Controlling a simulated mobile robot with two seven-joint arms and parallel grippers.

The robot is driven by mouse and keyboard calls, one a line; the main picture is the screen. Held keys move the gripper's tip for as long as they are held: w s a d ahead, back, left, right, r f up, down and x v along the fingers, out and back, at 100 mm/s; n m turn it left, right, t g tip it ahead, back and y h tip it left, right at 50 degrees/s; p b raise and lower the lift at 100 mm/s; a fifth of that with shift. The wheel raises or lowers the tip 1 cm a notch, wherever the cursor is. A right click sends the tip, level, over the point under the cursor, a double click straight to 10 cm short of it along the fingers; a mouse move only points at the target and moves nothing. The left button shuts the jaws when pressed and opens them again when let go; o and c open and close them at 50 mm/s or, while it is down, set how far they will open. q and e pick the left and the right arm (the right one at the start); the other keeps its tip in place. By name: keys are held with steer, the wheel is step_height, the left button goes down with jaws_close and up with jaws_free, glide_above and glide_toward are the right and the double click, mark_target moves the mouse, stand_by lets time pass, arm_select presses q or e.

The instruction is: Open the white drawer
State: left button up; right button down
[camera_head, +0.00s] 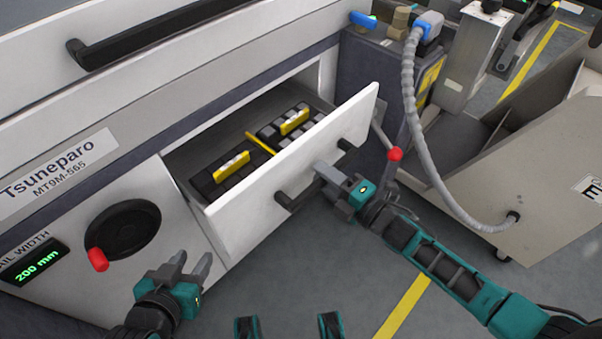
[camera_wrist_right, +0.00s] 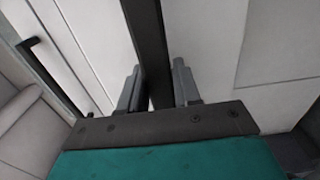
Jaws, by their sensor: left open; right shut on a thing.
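The white drawer (camera_head: 295,160) stands pulled out of the machine, its inside visible from above. Its black handle (camera_head: 290,197) runs along the front panel, and part of it is hidden by my right gripper (camera_head: 331,178). That gripper is shut on the handle. In the right wrist view the dark handle bar (camera_wrist_right: 148,40) passes between the two fingers of the right gripper (camera_wrist_right: 158,88). My left gripper (camera_head: 190,266) is open and empty, in front of the machine, to the left of and below the drawer.
Inside the drawer lie dark trays with yellow-handled parts (camera_head: 232,166). A red-knobbed black handwheel (camera_head: 122,230) sits left of the drawer. A feeder trolley (camera_head: 470,190) with a grey hose (camera_head: 410,100) stands to the right. Grey floor is free in front.

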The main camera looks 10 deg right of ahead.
steer(key=p+v, duration=0.2)
steer(key=v, duration=1.1)
steer(key=shift+p, duration=0.35)
steer(key=shift+s+d, duration=0.1)
steer(key=c, duration=0.9)
jaws_free()
steer(key=v, duration=1.3)
steer(key=shift+p, duration=0.35)
